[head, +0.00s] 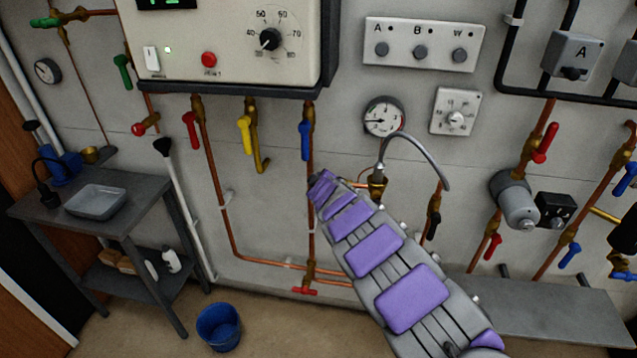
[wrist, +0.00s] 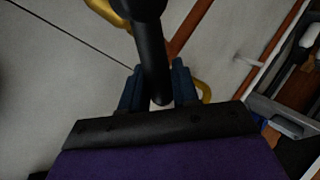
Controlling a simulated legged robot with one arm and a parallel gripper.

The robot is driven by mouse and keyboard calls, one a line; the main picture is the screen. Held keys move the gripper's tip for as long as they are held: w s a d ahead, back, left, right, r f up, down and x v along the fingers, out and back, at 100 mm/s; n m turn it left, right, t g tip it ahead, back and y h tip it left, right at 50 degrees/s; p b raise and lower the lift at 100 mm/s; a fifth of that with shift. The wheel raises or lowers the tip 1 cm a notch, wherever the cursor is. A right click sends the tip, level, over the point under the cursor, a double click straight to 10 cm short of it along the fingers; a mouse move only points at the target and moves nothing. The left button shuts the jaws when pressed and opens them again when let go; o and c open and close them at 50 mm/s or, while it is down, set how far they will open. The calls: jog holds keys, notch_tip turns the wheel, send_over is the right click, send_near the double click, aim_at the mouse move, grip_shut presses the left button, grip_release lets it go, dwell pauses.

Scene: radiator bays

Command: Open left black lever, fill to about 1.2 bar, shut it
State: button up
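My gripper (wrist: 158,75) shows in the wrist view with its two dark blue fingers apart. A black lever (wrist: 153,60) hangs down between them, and I cannot tell if either finger touches it. In the head view my gripper and the left black lever are hidden behind my purple-and-grey arm. The brass valve (head: 377,187) at the left end of the grey hose (head: 420,148) shows just above my arm. The right black lever (head: 433,224) hangs on its pipe below the hose's other end. The round pressure gauge (head: 384,117) has its needle toward the left; the exact value is too small to read.
The boiler box (head: 225,45) hangs above red, yellow and blue levers (head: 305,140). A grey bench (head: 550,320) is low at right. A small table (head: 60,212) with a tray stands left, and a blue bucket (head: 219,327) is on the floor.

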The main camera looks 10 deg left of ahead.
jog(key=o, duration=0.3)
jog(key=shift+a, duration=0.25)
jog(key=shift+s+d, duration=0.1)
jog(key=shift+s+d+r+p, duration=0.2)
jog(key=shift+s+r+p, duration=0.05)
jog(key=shift+s+p, duration=0.1)
jog(key=p+v, duration=0.4)
jog(key=v, duration=1.2)
jog(key=shift+s, duration=0.1)
jog(key=shift+a, duration=0.1)
